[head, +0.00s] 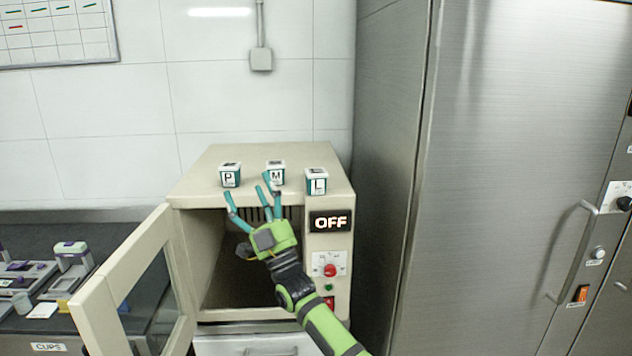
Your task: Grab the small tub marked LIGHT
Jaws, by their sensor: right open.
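Three small tubs with white lids and dark green sides stand in a row on top of the beige cabinet (200,179). The left tub (230,175) is marked P, the middle tub (276,171) M, and the right tub (316,181) L. I cannot read the word LIGHT on any of them. My right gripper (247,187) is open and empty, its teal fingers pointing up in front of the cabinet's top front edge. Its fingertips appear just below and between the P and M tubs, left of the L tub. My left gripper is out of view.
The cabinet's door (97,307) hangs open to the left. Its front has an OFF display (331,222) and a red knob (330,270). A tall steel cabinet (500,150) stands close on the right. A dark counter (80,225) with small equipment is at left.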

